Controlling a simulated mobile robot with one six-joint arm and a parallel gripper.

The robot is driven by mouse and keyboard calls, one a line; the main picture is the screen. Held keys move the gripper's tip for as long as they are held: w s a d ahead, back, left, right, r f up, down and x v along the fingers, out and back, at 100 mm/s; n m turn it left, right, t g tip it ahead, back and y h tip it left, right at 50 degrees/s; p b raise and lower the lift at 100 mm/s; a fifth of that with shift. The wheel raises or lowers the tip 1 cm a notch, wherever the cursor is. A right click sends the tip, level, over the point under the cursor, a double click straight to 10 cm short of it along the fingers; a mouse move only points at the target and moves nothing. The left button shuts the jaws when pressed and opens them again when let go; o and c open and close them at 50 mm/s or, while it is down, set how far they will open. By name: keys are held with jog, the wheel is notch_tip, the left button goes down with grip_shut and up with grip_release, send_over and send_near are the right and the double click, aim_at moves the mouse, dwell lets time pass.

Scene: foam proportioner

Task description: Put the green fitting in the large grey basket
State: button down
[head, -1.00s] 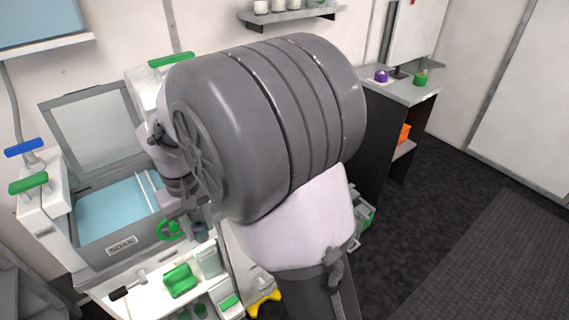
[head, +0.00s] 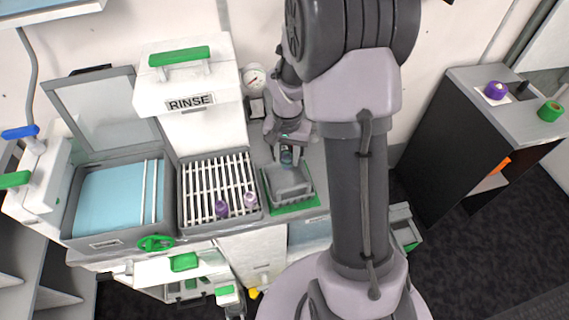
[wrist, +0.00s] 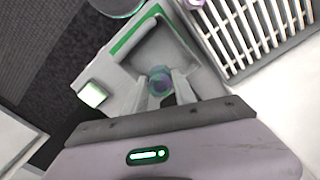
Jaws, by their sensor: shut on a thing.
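My gripper (head: 288,152) points down and is shut on a small round fitting (head: 287,158), dark blue-green in the head view. A grey open basket (head: 304,197) on a green mat lies directly below my gripper; the basket also fills the middle of the wrist view (wrist: 134,62). The fitting is over the basket's inside; whether it touches the floor is unclear. Another green fitting (head: 549,111) stands on the right-hand cabinet.
A slatted rack (head: 205,180) left of the basket holds a purple fitting (head: 222,209) and a pale one (head: 250,200). Further left is an open blue soak basin (head: 115,198). A white RINSE unit (head: 190,75) stands behind the rack. A purple fitting (head: 496,90) sits on the right cabinet.

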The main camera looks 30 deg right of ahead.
jog(key=f+b, duration=0.1)
jog(key=f, duration=0.2)
jog(key=f+b, duration=0.1)
jog(key=f, duration=0.2)
jog(key=f+b, duration=0.1)
jog(key=f, duration=0.3)
jog(key=shift+s, duration=0.3)
jog(key=shift+r, duration=0.1)
jog(key=c, duration=1.5)
grip_release()
jog(key=shift+f, duration=0.2)
jog(key=o, duration=0.5)
jog(key=shift+w, duration=0.1)
